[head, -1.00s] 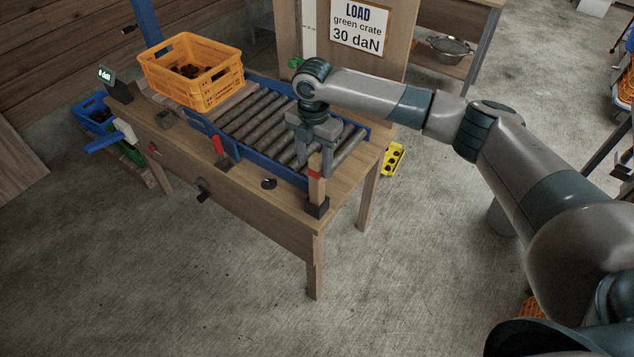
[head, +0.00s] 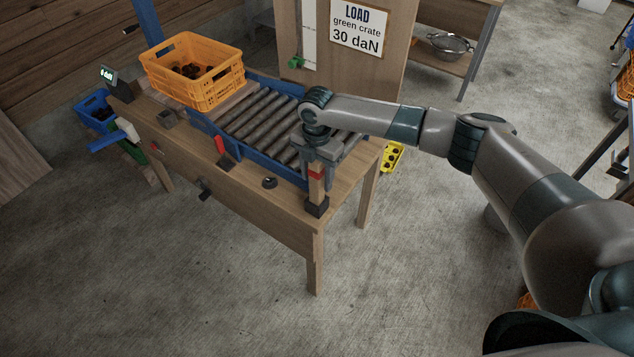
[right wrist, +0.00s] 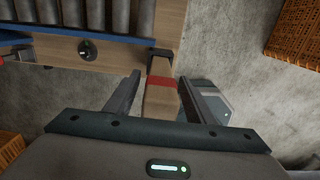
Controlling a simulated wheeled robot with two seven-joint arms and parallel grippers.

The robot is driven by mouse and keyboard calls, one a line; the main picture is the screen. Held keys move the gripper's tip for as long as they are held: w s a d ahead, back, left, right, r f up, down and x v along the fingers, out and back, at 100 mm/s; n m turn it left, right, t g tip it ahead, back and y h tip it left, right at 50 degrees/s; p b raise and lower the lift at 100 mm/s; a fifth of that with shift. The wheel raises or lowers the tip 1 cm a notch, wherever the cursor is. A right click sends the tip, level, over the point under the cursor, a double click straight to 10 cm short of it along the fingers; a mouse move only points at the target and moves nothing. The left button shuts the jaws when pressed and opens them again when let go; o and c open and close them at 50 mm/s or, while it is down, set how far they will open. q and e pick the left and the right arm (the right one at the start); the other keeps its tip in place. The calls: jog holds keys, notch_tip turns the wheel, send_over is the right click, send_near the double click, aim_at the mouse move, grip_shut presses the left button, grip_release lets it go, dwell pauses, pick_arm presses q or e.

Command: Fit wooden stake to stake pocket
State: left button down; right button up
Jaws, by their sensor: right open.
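The wooden stake (head: 316,188) stands upright at the near right corner of the bench. It has a red band, and its foot meets the black stake pocket (head: 317,207); how deep it sits cannot be told. My right gripper (head: 324,157) is open over the stake's upper part. In the right wrist view, the stake (right wrist: 159,100) lies between the two spread fingers of the gripper (right wrist: 160,80), closer to the right finger. The pocket (right wrist: 160,56) shows beyond it. My left gripper is not in view.
A roller conveyor (head: 258,116) with blue rails fills the bench top (head: 285,197). An orange crate (head: 215,92) with dark contents stands at its far left end. A red lever (head: 222,145) and a black knob (head: 269,182) are near the front edge. The floor in front is clear.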

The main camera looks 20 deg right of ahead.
jog(key=shift+f, duration=0.2)
dwell(0.3)
jog(key=c, duration=1.2)
jog(key=shift+c, duration=0.2)
jog(key=shift+r, duration=0.15)
